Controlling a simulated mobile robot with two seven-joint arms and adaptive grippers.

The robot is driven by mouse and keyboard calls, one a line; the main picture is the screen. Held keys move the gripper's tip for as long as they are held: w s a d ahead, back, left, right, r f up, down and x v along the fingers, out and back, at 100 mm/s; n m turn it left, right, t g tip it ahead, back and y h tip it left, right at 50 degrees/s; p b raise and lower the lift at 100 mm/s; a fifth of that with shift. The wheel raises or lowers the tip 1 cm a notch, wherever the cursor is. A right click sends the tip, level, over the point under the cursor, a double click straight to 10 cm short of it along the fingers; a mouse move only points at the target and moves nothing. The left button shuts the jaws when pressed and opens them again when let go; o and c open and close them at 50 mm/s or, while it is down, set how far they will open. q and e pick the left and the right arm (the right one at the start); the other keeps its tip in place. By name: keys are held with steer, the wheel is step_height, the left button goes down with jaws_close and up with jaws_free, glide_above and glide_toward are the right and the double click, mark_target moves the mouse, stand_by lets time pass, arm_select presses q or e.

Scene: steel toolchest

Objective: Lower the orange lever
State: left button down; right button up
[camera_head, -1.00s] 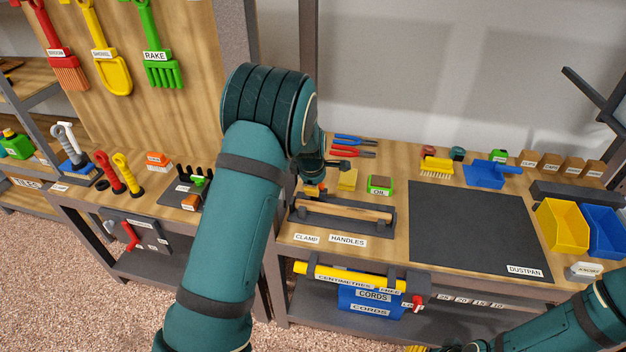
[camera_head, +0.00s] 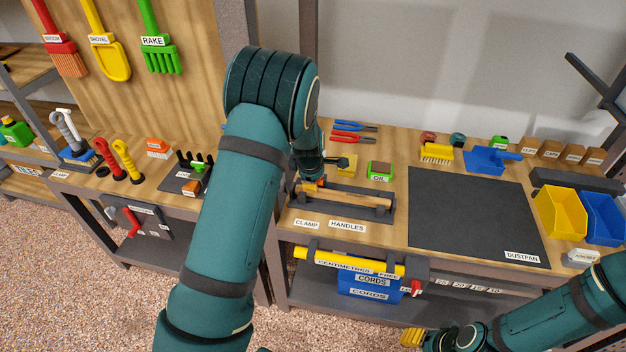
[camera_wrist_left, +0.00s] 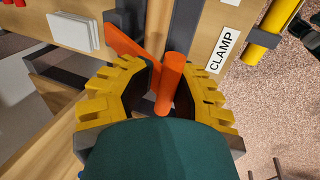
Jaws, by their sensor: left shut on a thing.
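The orange lever (camera_wrist_left: 172,82) shows in the left wrist view as a round handle joined to a flat orange arm, beside the CLAMP label (camera_wrist_left: 224,50). My left gripper (camera_wrist_left: 164,74) has its yellow fingers on both sides of the handle and is shut on it. In the head view my left gripper (camera_head: 311,185) is small and partly hidden by my wrist, at the left end of the clamp rack. My right gripper (camera_head: 412,337) shows its yellow fingers low in the head view, in front of the bench; its opening is unclear.
A wooden handle (camera_head: 345,203) lies in the dark rack. A dark mat (camera_head: 470,215) lies to the right, clear on top. Blue and red pliers (camera_head: 352,138) lie at the back.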

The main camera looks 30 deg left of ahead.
arm_select(q)
steer(key=c, duration=1)
jaws_free()
steer(key=shift+s+f, duration=0.1)
steer(key=shift+o, duration=0.2)
steer(key=shift+r, duration=0.2)
steer(key=shift+r, duration=0.35)
steer(key=v, duration=1.1)
